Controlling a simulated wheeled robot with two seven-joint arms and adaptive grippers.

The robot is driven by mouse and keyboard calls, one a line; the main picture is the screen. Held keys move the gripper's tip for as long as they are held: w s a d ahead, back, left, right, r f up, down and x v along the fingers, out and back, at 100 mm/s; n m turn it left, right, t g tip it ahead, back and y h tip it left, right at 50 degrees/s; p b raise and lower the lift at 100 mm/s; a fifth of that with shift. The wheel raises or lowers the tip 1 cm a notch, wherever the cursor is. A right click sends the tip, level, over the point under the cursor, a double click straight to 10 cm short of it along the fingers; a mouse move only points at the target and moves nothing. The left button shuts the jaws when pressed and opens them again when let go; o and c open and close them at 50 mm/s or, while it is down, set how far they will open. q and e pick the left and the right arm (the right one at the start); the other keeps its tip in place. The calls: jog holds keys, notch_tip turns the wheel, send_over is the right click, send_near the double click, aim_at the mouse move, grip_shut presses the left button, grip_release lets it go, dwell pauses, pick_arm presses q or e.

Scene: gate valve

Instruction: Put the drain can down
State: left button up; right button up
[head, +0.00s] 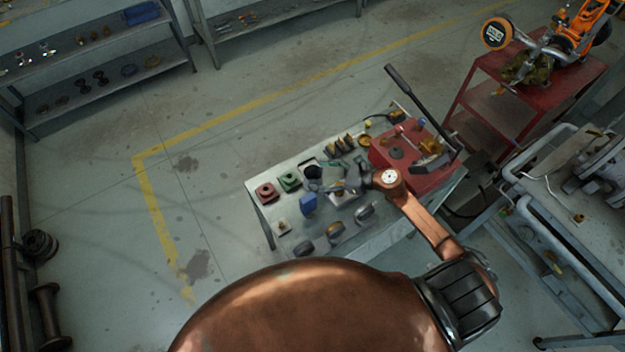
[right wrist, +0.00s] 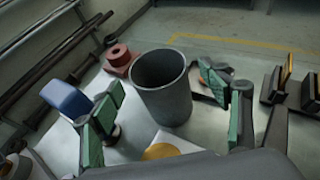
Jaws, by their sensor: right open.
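The drain can is a dark grey, open-topped cylinder (right wrist: 163,90). In the right wrist view it stands upright on the grey metal table, between the green-padded fingers of my right gripper (right wrist: 165,118). The fingers are spread wide, with a visible gap on each side of the can. In the head view the can (head: 313,173) is small and dark at the tip of my right gripper (head: 325,184), which partly covers it. My left gripper is not in view.
A red pump unit (head: 420,168) with a long lever is at the right. Yellow-black blocks (head: 340,145) stand behind.

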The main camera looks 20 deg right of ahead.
jog(key=x, duration=0.2)
jog(key=shift+w+a+f, duration=0.15)
jog(key=shift+w+a, duration=0.1)
jog(key=shift+w, duration=0.05)
jog(key=c, duration=1.5)
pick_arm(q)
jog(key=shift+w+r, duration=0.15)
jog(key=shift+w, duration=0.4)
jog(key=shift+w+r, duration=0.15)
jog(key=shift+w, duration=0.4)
pick_arm(e)
jog(key=shift+r, duration=0.8)
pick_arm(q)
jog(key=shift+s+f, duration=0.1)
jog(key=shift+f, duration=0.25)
pick_arm(e)
jog(key=s+d+r, duration=0.2)
jog(key=s+r, duration=0.9)
jog(key=s, duration=0.2)
jog(key=shift+s+d+r, duration=0.3)
jog(key=shift+d, duration=0.1)
